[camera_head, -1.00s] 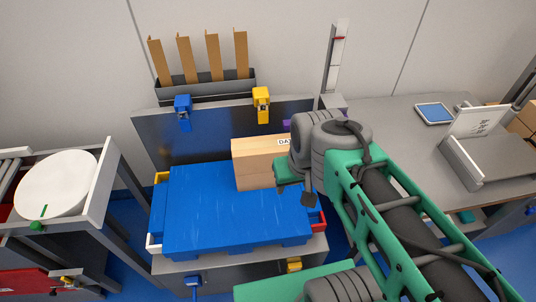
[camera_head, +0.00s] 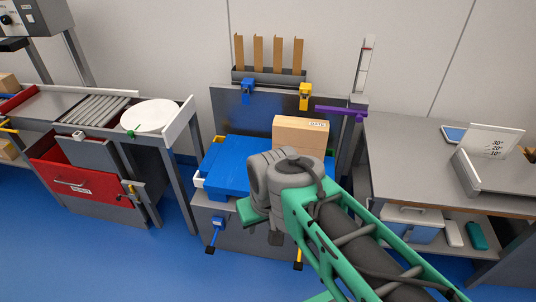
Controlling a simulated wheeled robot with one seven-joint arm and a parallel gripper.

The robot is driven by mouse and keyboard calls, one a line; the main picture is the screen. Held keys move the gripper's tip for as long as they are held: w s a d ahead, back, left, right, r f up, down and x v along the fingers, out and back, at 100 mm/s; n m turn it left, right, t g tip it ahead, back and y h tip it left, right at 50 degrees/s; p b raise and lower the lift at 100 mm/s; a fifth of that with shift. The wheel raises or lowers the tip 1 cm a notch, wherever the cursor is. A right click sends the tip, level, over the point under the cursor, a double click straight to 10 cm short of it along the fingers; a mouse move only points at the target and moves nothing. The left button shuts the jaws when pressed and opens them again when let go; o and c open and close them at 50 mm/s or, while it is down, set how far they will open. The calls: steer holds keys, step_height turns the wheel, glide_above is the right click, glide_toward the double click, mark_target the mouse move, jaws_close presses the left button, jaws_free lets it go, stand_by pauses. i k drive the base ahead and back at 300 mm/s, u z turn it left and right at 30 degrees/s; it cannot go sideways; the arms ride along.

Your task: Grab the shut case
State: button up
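A blue-grey case with a pale lid and a handle (camera_head: 411,222) sits on the lower shelf of the right-hand table. It looks shut. A teal case-like item (camera_head: 477,236) lies on the same shelf to its right, with a small white item between them. I cannot tell for certain which of these is the shut case. My green and grey arm reaches in from the bottom right and covers part of the middle bench. My gripper does not show, so its fingers cannot be seen.
The right-hand table (camera_head: 405,160) bears a tablet and a sign stand. A blue-topped tub carrier (camera_head: 232,160) and a cardboard box (camera_head: 298,136) stand on the middle bench. A roller bench with a white disc (camera_head: 150,115) stands left. Blue floor is clear at front left.

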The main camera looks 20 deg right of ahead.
mark_target(286, 130)
steer(key=u, duration=0.95)
steer(key=i, duration=1.15)
steer(key=z, duration=0.75)
steer(key=i, duration=0.7)
steer(key=z, duration=0.7)
